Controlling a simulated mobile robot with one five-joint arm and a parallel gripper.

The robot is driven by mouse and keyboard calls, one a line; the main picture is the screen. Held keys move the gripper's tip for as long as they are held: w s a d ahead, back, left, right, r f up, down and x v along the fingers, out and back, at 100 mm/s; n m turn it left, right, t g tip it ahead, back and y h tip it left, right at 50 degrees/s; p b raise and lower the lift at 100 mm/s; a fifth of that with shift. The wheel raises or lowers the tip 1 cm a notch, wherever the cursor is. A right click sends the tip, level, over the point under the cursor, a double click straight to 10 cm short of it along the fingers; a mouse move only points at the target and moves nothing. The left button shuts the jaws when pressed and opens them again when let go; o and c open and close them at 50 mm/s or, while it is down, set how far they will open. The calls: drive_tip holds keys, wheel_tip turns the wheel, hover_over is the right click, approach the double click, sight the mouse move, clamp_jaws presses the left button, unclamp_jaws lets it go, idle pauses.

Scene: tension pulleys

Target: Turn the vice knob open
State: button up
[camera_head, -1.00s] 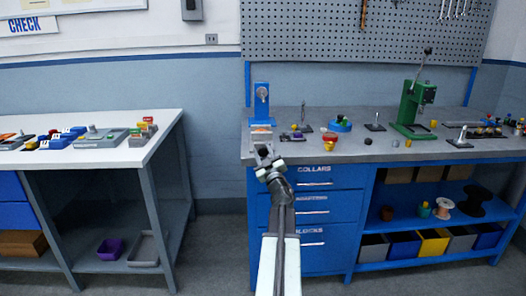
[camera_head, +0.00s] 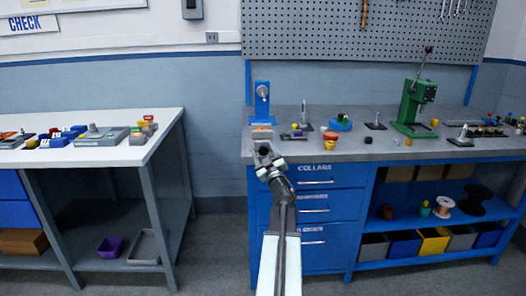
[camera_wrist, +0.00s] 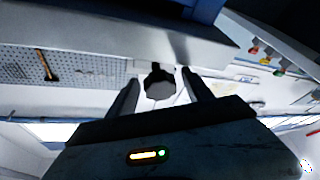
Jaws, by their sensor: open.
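A dark, many-sided knob (camera_wrist: 160,86) shows in the wrist view, in front of a pale grey block (camera_wrist: 150,30). It looks like the vice knob. My gripper (camera_wrist: 160,95) is open, with one dark finger on each side of the knob. Gaps show between the fingers and the knob, and I cannot tell how deep it sits between them. In the head view my gripper (camera_head: 265,152) is at the front edge of the right bench, below a blue upright fixture (camera_head: 262,103). The knob is hard to pick out from my gripper there.
The right bench (camera_head: 375,150) carries small coloured parts and a green press (camera_head: 412,108) to the right. Blue drawers (camera_head: 312,205) lie under its front edge. A white-topped table (camera_head: 80,155) stands on the left, with open floor between.

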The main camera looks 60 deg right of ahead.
drive_tip(key=b+v, duration=0.2)
drive_tip(key=v, duration=0.5)
drive_tip(key=shift+a, duration=0.15)
drive_tip(key=shift+s, duration=0.15)
